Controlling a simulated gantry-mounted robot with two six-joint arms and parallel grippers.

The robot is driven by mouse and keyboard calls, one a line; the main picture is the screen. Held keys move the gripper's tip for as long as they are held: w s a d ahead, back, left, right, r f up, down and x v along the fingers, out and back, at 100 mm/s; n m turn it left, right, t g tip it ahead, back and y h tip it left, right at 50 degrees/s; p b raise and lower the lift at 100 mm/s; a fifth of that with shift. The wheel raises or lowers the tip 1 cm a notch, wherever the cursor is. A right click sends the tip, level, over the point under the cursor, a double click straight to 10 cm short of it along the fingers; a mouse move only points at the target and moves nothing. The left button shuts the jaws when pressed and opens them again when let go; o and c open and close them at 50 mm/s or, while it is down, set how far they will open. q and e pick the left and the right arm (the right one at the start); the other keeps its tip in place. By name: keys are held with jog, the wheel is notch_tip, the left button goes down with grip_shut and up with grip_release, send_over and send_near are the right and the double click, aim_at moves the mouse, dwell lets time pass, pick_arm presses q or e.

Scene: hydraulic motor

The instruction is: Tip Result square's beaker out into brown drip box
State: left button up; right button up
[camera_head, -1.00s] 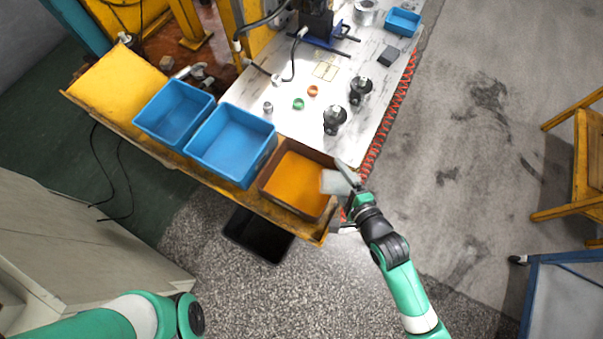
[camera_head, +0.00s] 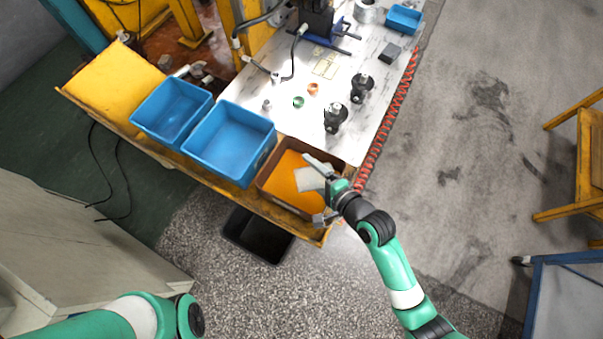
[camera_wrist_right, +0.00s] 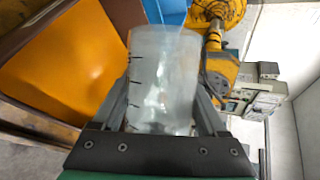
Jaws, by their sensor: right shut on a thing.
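My right gripper (camera_head: 322,190) is shut on a translucent, pale beaker (camera_head: 309,179) with dark marks on its side. In the head view the beaker lies tilted over the right part of the brown drip box (camera_head: 270,168), whose inside is orange. In the right wrist view the beaker (camera_wrist_right: 163,75) is between the two fingers, with the drip box's orange inside (camera_wrist_right: 70,60) to its left. Whether anything is in the beaker cannot be told. My left gripper is not in view; only part of my left arm shows at lower left. The result square (camera_head: 326,66) shows as a faint yellow outline on the white table.
Two blue bins (camera_head: 231,147) stand left of the drip box on the yellow ledge. Two black fittings (camera_head: 335,117), a green ring (camera_head: 298,101) and an orange ring (camera_head: 313,89) are on the table. A red coiled hose (camera_head: 388,125) runs along its right edge.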

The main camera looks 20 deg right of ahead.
jog(key=w+a+f+n+g+y+b, duration=0.1)
jog(key=w+a+n+g+y+b, duration=0.1)
jog(key=a, duration=0.4)
jog(key=w+n+y+b, duration=0.1)
jog(key=w+n+b, duration=0.1)
jog(key=shift+w+a+f, duration=0.25)
jog(key=shift+w+f, duration=0.1)
jog(key=shift+f, duration=0.05)
jog(key=shift+a+f+n+h+p, duration=0.1)
jog(key=shift+f+n+h+p, duration=0.3)
jog(key=shift+n+p, duration=0.5)
